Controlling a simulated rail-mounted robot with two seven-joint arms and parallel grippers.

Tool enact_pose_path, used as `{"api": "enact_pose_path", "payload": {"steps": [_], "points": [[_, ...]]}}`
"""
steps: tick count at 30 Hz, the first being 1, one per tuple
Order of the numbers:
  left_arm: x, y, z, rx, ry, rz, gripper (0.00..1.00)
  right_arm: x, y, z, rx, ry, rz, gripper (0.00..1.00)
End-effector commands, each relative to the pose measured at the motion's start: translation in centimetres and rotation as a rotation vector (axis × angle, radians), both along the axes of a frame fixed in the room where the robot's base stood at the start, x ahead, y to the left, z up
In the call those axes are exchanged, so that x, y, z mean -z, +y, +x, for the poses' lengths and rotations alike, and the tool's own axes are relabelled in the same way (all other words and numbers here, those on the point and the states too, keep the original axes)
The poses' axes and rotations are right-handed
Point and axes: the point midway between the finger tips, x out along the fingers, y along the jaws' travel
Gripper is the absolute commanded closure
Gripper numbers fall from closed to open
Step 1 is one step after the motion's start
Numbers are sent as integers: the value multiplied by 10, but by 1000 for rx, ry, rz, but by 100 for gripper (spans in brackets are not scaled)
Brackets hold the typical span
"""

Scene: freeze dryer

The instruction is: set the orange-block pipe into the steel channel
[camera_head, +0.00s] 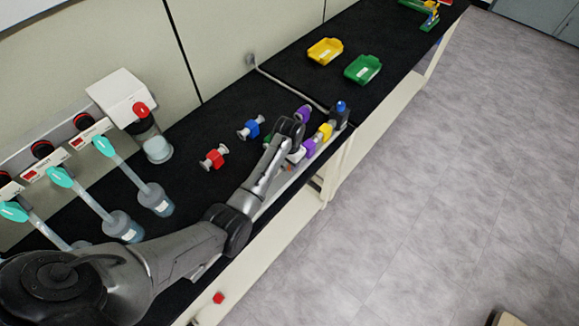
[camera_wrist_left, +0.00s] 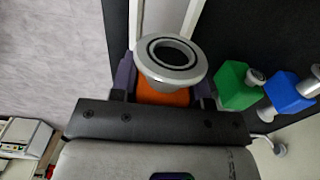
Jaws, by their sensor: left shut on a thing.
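The orange-block pipe shows best in the left wrist view, where its orange block (camera_wrist_left: 163,96) sits between the fingers of my left gripper (camera_wrist_left: 165,92), under a grey round pipe flange (camera_wrist_left: 170,60). The gripper is shut on it. The steel channel (camera_wrist_left: 166,14) runs as a pale strip behind the flange; whether the pipe touches it I cannot tell. In the head view my left gripper (camera_head: 287,150) is at the bench's front edge, beside a purple block (camera_head: 309,147) and a yellow block (camera_head: 325,132) in a row. My arm hides most of the held pipe there.
Red (camera_head: 213,158), blue (camera_head: 250,128) and green (camera_wrist_left: 236,87) block pipes lie on the black bench. A second purple piece (camera_head: 303,113) is by the gripper. Flasks and a freeze dryer are at left.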

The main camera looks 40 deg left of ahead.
Motion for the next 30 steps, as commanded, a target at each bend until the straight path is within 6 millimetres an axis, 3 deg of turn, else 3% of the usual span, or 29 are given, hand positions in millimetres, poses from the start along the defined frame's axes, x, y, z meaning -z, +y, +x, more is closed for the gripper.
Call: {"api": "enact_pose_path", "payload": {"steps": [8, 22, 23, 30], "points": [[32, -1, 0, 1, 1, -1, 88, 6, 0, 0, 1, 0, 1, 57], [37, -1, 0, 1, 1, 0, 88, 6, -3, 0, -5, 1, -9, 57], [37, -1, -1, 1, 1, 0, 55, 6, -3, 0, -6, 1, -10, 57], [37, -1, -1, 1, 1, 0, 32, 6, -3, 0, -6, 1, -10, 57]]}}
